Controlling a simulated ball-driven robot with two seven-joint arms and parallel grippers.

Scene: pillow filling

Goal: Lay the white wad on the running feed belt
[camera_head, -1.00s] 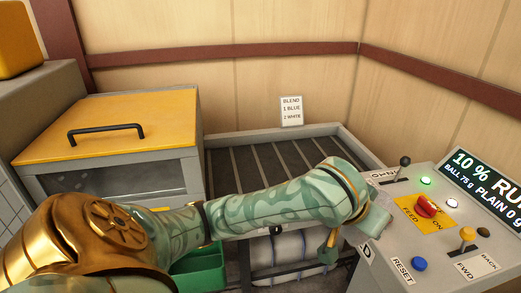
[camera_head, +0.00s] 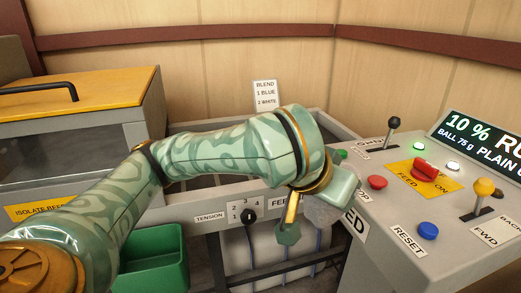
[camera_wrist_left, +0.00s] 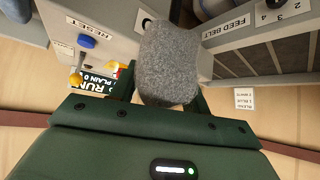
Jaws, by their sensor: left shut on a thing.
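The wad (camera_wrist_left: 168,62) is a speckled grey lump in the left wrist view, rather than clearly white. My left gripper (camera_wrist_left: 160,98) is shut on it, with green fingers at its sides. In the head view the left gripper (camera_head: 305,222) hangs at the front right corner of the feed belt, beside the console, and the wad (camera_head: 322,210) shows partly behind it. The feed belt's dark slatted bed (camera_wrist_left: 238,66) shows beside the wad in the wrist view; in the head view my arm covers most of it. My right gripper is not in view.
The console (camera_head: 370,225) with levers, buttons and a lit display stands close right of the gripper. A yellow-lidded bin (camera_head: 100,95) stands left of the belt. A green tub (camera_head: 155,260) sits below the front panel. A blend card (camera_head: 264,95) stands behind.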

